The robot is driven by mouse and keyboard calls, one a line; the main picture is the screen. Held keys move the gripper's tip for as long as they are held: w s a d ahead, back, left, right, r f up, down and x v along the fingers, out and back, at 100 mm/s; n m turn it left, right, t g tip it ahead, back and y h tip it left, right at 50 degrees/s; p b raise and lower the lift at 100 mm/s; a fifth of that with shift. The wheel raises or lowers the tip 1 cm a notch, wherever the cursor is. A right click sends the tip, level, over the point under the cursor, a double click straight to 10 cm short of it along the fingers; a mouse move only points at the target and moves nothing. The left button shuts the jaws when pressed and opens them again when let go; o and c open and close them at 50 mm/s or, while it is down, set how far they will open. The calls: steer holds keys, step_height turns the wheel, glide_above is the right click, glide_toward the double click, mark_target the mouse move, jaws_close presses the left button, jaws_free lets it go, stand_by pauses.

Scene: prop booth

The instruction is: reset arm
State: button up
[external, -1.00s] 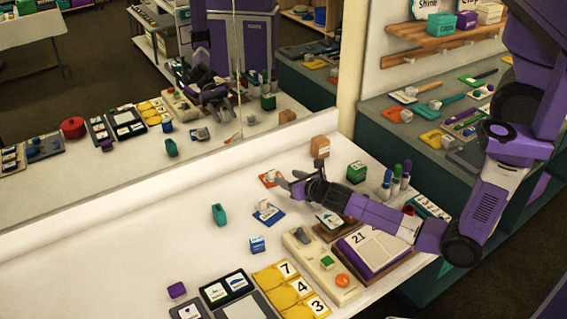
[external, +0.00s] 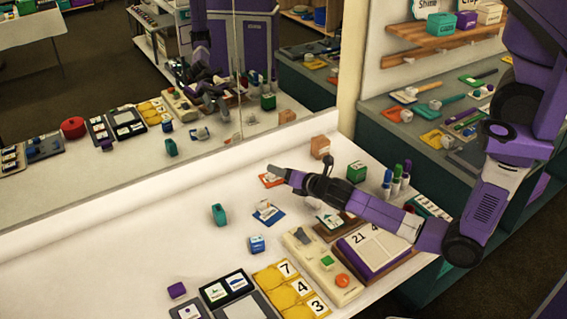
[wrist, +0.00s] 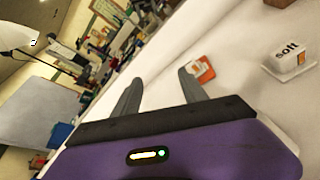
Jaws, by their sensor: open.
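My arm reaches in from the right over the white table (external: 130,258) in the external view. My gripper (external: 274,172) is at the arm's end, above the table near an orange card or tray (external: 268,181). In the wrist view my gripper (wrist: 158,85) shows two grey fingers spread apart with nothing between them. The orange piece with a white block (wrist: 202,70) lies beyond the right finger.
A mirror (external: 100,130) stands along the table's back. Near the arm are a brown box (external: 320,147), a green box (external: 357,172), markers (external: 397,180), a calendar board (external: 372,247) and a blue tray (external: 267,213). The table's left side is clear.

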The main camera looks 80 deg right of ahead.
steer(key=s+a+r+m+t+y, duration=0.45)
steer(key=s+a+m, duration=0.75)
steer(key=a+m, duration=0.3)
steer(key=s+a+r+m+y, duration=0.2)
steer(key=s+a, duration=0.3)
steer(key=s, duration=0.6)
steer(key=s+a+r+m+g+y, duration=0.1)
steer(key=s+a+r+m, duration=0.3)
steer(key=s, duration=0.8)
steer(key=shift+a+r+m+y, duration=0.3)
steer(key=shift+a+r+y, duration=0.55)
steer(key=shift+a, duration=0.3)
